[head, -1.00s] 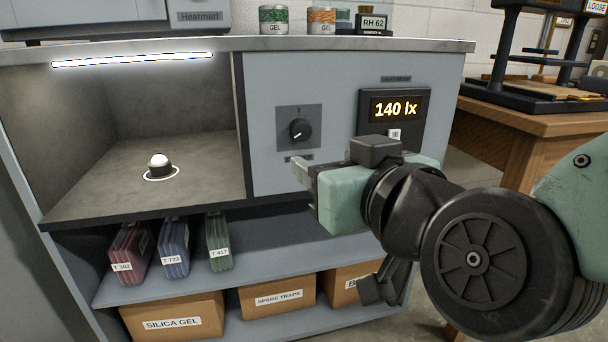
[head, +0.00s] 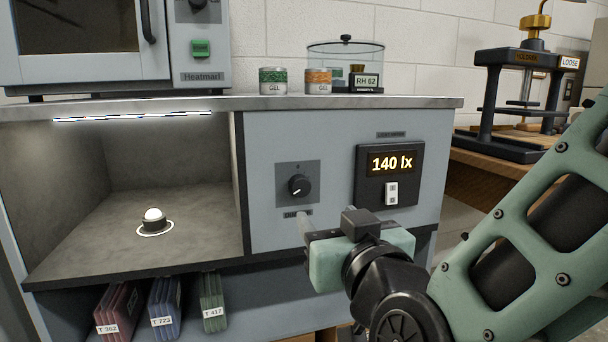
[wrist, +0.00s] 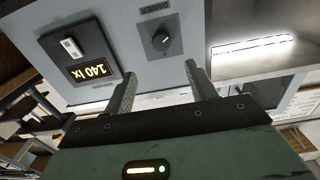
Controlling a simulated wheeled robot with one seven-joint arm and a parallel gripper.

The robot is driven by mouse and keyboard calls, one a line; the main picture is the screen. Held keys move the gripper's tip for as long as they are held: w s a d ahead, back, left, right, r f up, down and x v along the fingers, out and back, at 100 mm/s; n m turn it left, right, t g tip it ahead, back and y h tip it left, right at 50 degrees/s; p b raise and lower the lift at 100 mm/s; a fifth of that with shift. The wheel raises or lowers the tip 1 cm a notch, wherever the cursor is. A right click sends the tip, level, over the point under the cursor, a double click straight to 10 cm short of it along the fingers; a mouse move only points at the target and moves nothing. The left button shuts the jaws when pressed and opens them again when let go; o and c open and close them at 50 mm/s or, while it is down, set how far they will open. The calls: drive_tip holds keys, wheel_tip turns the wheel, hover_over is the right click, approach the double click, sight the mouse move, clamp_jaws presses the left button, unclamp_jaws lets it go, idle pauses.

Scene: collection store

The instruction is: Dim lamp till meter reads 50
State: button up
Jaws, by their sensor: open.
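The meter (head: 390,174) on the cabinet front reads 140 lx, and it shows upside down in the wrist view (wrist: 88,68). A white switch (head: 391,193) sits below its display. The black dimmer knob (head: 299,185) is on a grey plate left of the meter; it also shows in the wrist view (wrist: 161,40). The lamp strip (head: 135,117) glows under the cabinet top. A white dome sensor (head: 154,217) stands in a ring on the bay floor. My gripper (head: 305,232) is open and empty, below the knob and apart from it. In the wrist view the fingers (wrist: 164,88) are spread.
Coloured files (head: 165,308) stand on the shelf below. On the cabinet top are an oven (head: 95,45), two gel tins (head: 273,81), an RH 62 gauge (head: 366,82) and a glass jar. A press (head: 525,105) stands on a wooden bench at right.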

sight(302, 190)
drive_tip(key=shift+w+a+r+p, duration=0.25)
drive_tip(key=shift+w+p, duration=0.2)
drive_tip(key=shift+p, duration=1.7)
drive_tip(key=x, duration=0.7)
drive_tip(key=p+x, duration=0.1)
drive_tip(key=x, duration=0.3)
drive_tip(key=shift+w+a+f, duration=0.1)
drive_tip(key=shift+w+f, duration=0.25)
drive_tip(key=shift+f, duration=0.05)
drive_tip(key=shift+c, duration=0.4)
drive_tip(key=c, duration=0.9)
